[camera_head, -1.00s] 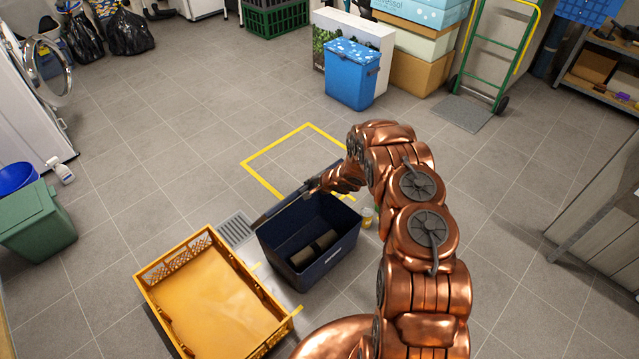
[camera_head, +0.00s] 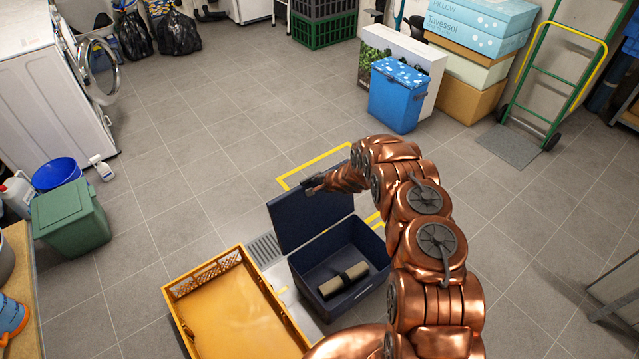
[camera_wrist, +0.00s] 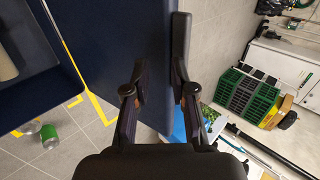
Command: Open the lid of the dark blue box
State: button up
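The dark blue box (camera_head: 312,271) stands on the tiled floor, left of my arm. Its lid (camera_head: 300,222) is raised steeply at the back, so the inside shows. A beige roll with a dark band (camera_head: 343,280) lies inside. My gripper (camera_head: 314,184) is at the lid's raised upper edge. In the wrist view the lid (camera_wrist: 105,60) passes beside and between my fingers (camera_wrist: 159,80). The fingers stand apart, with a gap between them; the left fingertip is partly hidden. I cannot tell which finger touches the lid.
A yellow crate (camera_head: 235,310) stands left of the box, close to it. A blue bin (camera_head: 397,98) and stacked cartons (camera_head: 470,75) stand farther back. A green bin (camera_head: 72,220) is at the left. The floor behind the lid is free.

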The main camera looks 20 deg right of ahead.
jog(key=shift+o, duration=0.9)
jog(key=shift+d+r, duration=0.1)
jog(key=shift+d, duration=0.05)
jog(key=v, duration=1.2)
jog(key=shift+d, duration=0.15)
